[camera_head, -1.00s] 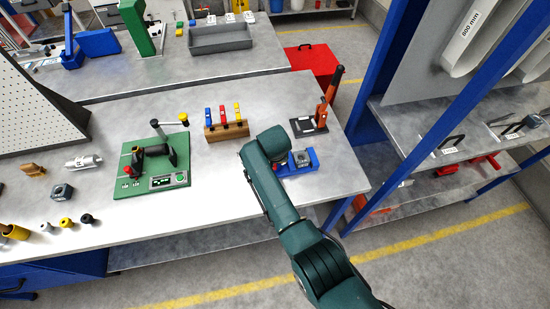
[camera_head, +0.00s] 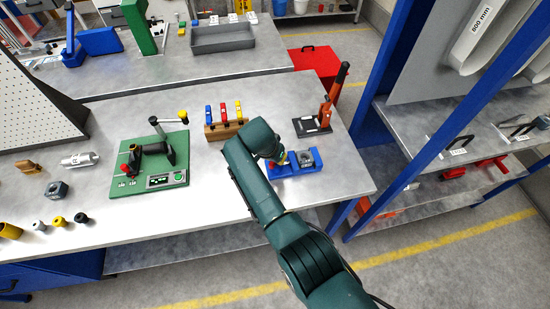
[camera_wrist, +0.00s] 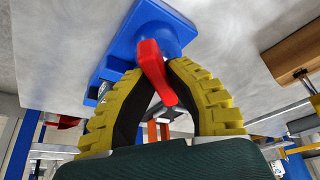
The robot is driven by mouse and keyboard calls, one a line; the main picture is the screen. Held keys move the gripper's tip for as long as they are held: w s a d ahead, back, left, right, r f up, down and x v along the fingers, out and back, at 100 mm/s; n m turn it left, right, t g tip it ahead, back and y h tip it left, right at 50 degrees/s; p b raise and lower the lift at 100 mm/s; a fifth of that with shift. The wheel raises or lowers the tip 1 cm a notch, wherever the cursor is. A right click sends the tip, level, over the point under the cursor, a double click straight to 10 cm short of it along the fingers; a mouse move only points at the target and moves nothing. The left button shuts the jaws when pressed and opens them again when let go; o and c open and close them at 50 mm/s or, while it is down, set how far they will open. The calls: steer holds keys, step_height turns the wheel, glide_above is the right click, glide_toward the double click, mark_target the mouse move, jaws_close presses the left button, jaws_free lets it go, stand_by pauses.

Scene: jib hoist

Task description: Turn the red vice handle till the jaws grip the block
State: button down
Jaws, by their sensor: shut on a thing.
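The blue vice (camera_head: 299,170) stands on the bench near its right end, with a grey block (camera_head: 304,158) between its jaws. I cannot tell whether both jaws touch the block. In the wrist view the blue vice body (camera_wrist: 125,50) is above and the red handle (camera_wrist: 153,70) hangs from its end. My gripper (camera_wrist: 160,76), with yellow ribbed fingers and dark pads, is shut on the red handle. In the head view my arm hides most of the handle and fingers.
A black-based red-lever clamp (camera_head: 318,122) stands just behind the vice. A wooden rack (camera_head: 225,130) with coloured tools is behind my wrist. A green fixture board (camera_head: 125,188) lies to the left. Bare bench lies between board and vice.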

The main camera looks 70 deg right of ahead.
steer(key=shift+f, duration=0.2)
steer(key=c, duration=1)
jaws_free()
steer(key=shift+r, duration=0.1)
steer(key=v, duration=1.2)
